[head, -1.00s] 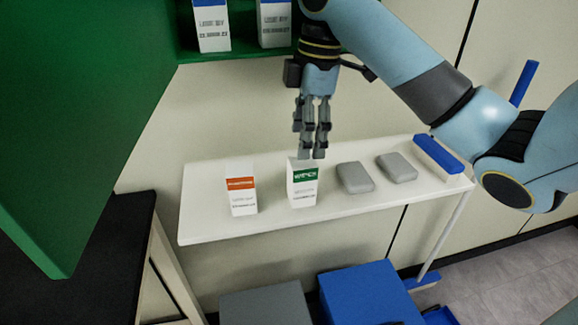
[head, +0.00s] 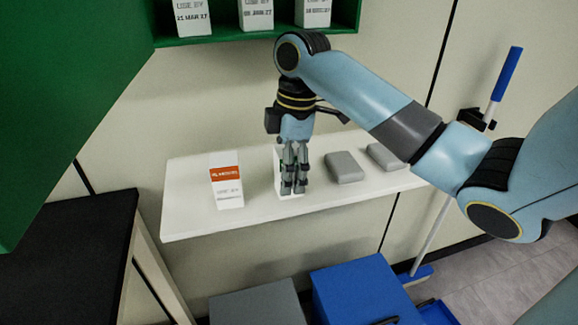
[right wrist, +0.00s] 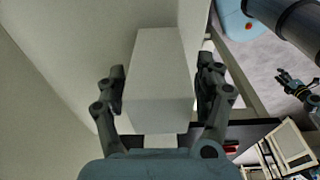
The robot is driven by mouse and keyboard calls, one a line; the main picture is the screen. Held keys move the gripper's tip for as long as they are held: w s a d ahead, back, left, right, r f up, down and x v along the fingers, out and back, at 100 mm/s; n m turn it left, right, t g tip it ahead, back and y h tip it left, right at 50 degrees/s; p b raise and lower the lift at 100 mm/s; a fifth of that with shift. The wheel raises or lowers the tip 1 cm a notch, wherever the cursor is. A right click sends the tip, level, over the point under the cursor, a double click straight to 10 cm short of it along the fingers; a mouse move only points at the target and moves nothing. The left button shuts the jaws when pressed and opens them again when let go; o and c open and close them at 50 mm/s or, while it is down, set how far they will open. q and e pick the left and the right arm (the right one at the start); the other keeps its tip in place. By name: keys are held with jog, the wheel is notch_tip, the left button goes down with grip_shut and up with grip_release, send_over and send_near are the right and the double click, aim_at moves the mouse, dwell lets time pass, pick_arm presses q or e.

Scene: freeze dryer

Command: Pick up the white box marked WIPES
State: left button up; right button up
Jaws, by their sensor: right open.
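The white box with a green band (head: 278,174) stands upright on the white shelf (head: 190,226), mostly hidden behind my right gripper (head: 294,190); its lettering cannot be read now. In the right wrist view, the plain white box (right wrist: 158,75) lies between the two spread fingers of my right gripper (right wrist: 161,70). The gripper is open, with small gaps showing beside the box. What looks like my left gripper (right wrist: 291,83) is small at the right of that view, away from the box; its jaw state is unclear.
A white box with an orange band (head: 226,189) stands left on the shelf. Grey rounded blocks (head: 345,167) lie close to the right. A green cabinet shelf (head: 215,38) with white boxes is above. Blue (head: 352,290) and grey (head: 258,304) bins are below.

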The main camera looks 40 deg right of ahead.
jog(key=shift+c, duration=1.4)
jog(key=c, duration=0.9)
pick_arm(q)
jog(key=shift+s, duration=0.35)
pick_arm(e)
jog(key=shift+o, duration=0.2)
jog(key=shift+d+r, duration=0.1)
jog(key=shift+r, duration=0.45)
notch_tip(320, 180, up, 3)
jog(key=shift+w+f, duration=0.1)
pick_arm(q)
notch_tip(320, 180, up, 2)
jog(key=shift+w+r+p, duration=0.1)
jog(key=shift+w+p, duration=0.05)
jog(key=shift+p, duration=1)
pick_arm(e)
jog(key=s+d+r, duration=0.5)
jog(key=s+r, duration=0.2)
jog(key=s, duration=0.3)
jog(key=shift+s, duration=0.25)
